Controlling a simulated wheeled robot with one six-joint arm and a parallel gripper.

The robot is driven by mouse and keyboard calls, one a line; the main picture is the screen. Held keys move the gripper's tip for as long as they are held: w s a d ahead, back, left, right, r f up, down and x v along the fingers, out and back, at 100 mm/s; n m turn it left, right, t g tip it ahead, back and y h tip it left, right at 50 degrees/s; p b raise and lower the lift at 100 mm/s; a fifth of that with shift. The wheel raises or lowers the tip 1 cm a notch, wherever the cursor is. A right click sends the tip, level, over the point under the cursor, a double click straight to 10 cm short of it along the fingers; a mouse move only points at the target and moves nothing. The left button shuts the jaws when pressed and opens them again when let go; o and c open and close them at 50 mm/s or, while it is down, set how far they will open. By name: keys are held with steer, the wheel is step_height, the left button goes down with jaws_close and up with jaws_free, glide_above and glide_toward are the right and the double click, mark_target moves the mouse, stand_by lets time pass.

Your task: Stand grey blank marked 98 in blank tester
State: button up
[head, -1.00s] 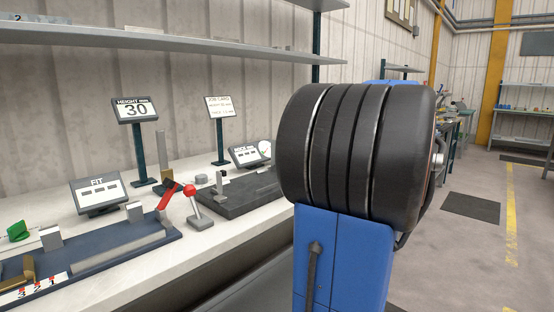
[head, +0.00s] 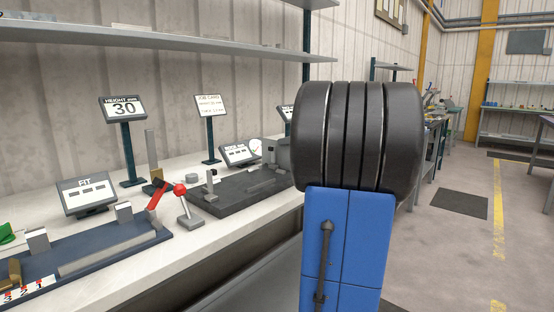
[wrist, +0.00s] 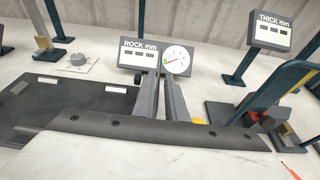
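My gripper (wrist: 163,98) shows in the wrist view as two grey fingers with a narrow gap between them, open and with nothing seen in it. It hangs above the white bench by the ROCK mm display. I cannot make out a grey blank marked 98 in either view. No station is labelled blank tester. A dark plate fixture (head: 245,193) stands on the bench in the head view, and a dark plate (wrist: 75,105) shows left of the fingers in the wrist view. The ROCK mm display (wrist: 138,52) and round dial (wrist: 177,60) are beyond the fingertips.
The HEIGHT display (head: 123,108) and FIT display (head: 87,193) stand on the bench, with a red-knobbed lever (head: 181,190) nearby. A shelf (head: 150,40) runs above. Floor is open at right.

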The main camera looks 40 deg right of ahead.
steer(key=shift+x, duration=2.65)
steer(key=shift+r, duration=0.1)
steer(key=shift+c, duration=0.6)
jaws_close()
step_height(320, 180, up, 10)
steer(key=shift+s, duration=0.1)
